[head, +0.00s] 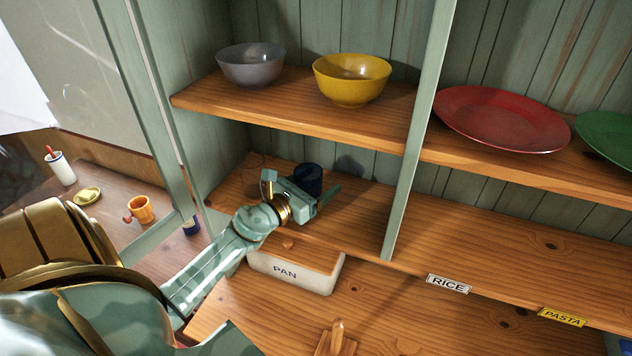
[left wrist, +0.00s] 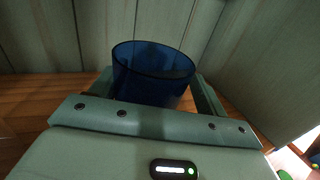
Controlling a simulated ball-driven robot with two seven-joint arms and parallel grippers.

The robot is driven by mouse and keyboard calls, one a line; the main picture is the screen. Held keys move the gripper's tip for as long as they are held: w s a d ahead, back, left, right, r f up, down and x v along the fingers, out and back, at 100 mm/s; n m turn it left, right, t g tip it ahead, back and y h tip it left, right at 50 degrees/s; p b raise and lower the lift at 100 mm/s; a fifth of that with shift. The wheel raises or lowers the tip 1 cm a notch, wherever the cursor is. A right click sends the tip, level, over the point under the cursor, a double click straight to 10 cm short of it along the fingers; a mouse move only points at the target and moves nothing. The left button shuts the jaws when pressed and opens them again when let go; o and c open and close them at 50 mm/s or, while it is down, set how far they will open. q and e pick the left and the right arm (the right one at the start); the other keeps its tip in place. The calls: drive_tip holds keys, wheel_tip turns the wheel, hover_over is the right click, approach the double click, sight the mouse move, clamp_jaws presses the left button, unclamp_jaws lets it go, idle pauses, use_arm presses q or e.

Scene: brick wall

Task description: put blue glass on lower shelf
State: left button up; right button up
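The blue glass (head: 308,178) stands upright on the lower shelf (head: 372,216) of the cabinet's left compartment, near the back wall. My left gripper (head: 305,188) reaches in low over that shelf at the near side of the glass. In the left wrist view the glass (left wrist: 152,75) sits between the two spread fingers (left wrist: 155,88), one on either side. The fingers look open around it; firm contact is not visible. The palm hides the lower part of the glass. My right gripper is not in view.
A grey bowl (head: 251,66) and yellow bowl (head: 351,80) stand on the upper shelf (head: 290,112). A divider (head: 418,135) separates the red plate (head: 502,118) at right. An orange mug (head: 141,209) stands at left.

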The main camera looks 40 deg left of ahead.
use_arm(q)
drive_tip(key=shift+w+a, duration=0.1)
drive_tip(key=shift+a, duration=0.1)
drive_tip(key=shift+a+f, duration=0.2)
drive_tip(key=shift+a, duration=0.05)
drive_tip(key=s+b, duration=0.1)
drive_tip(key=s, duration=0.2)
drive_tip(key=s+b, duration=0.1)
drive_tip(key=s, duration=0.3)
drive_tip(key=s+b, duration=0.2)
drive_tip(key=s, duration=0.2)
drive_tip(key=shift+s+a+f, duration=0.1)
drive_tip(key=shift+s+a, duration=0.1)
drive_tip(key=shift+a, duration=0.2)
drive_tip(key=shift+s+d+r, duration=0.1)
drive_tip(key=shift+s+r, duration=0.15)
drive_tip(key=shift+s, duration=0.05)
